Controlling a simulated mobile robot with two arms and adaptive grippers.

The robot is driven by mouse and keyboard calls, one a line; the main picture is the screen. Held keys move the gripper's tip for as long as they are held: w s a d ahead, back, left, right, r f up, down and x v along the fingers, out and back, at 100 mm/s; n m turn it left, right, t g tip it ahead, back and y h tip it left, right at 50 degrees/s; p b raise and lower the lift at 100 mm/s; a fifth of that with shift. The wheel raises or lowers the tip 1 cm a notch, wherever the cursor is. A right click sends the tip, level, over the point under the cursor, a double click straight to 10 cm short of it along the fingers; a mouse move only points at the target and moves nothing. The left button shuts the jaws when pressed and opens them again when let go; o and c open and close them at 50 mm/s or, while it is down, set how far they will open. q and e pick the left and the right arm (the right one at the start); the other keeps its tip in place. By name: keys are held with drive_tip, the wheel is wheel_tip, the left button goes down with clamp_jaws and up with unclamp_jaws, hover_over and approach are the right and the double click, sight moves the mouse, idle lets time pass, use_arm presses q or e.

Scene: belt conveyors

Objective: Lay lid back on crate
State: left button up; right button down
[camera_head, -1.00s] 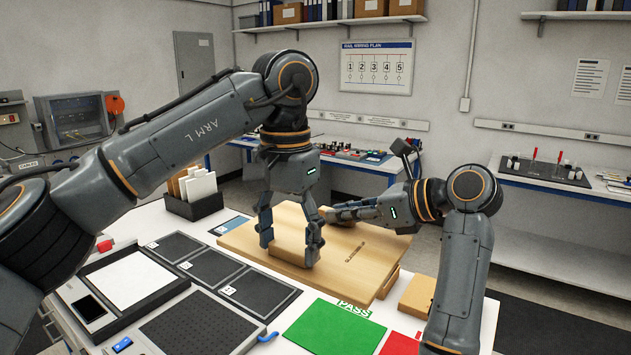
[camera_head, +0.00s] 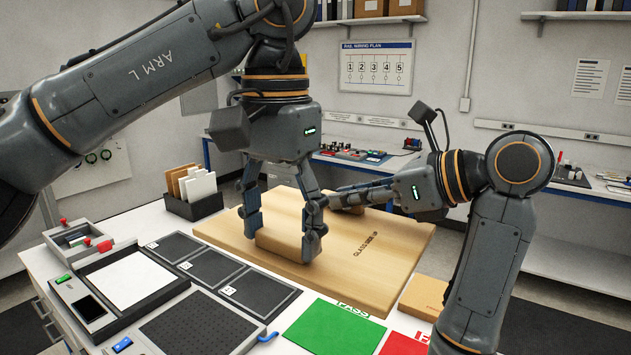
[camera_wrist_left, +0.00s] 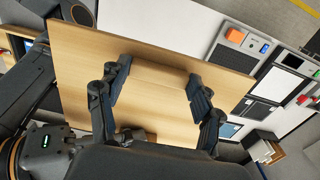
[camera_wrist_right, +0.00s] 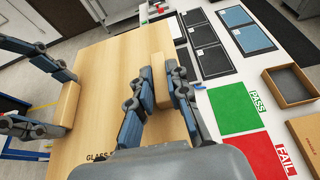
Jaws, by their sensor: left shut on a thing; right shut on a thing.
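The lid (camera_head: 345,262) is a broad light-wood board with two block handles and dark lettering reading GLASS and UP. My left gripper (camera_head: 284,235) is shut on the near handle (camera_head: 284,246); this handle also shows between the fingers in the left wrist view (camera_wrist_left: 155,80). My right gripper (camera_head: 335,200) is shut on the other handle, which is partly hidden in the head view but shows between the fingers in the right wrist view (camera_wrist_right: 162,75). The lid looks roughly level above the table. The crate is not visible; the lid may cover it.
Dark mats (camera_head: 215,270) lie to the left of the lid. A green PASS mat (camera_head: 330,325) and a red mat (camera_head: 405,344) lie in front of it. A small brown box (camera_head: 424,297) stands close to the lid's right edge. A file holder (camera_head: 195,203) stands behind left.

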use_arm(q)
drive_tip(key=shift+w+f, duration=0.1)
drive_tip(key=shift+w, duration=0.05)
use_arm(e)
drive_tip(key=shift+s+a+f, duration=0.15)
drive_tip(key=shift+s+a, duration=0.05)
drive_tip(key=shift+a, duration=0.1)
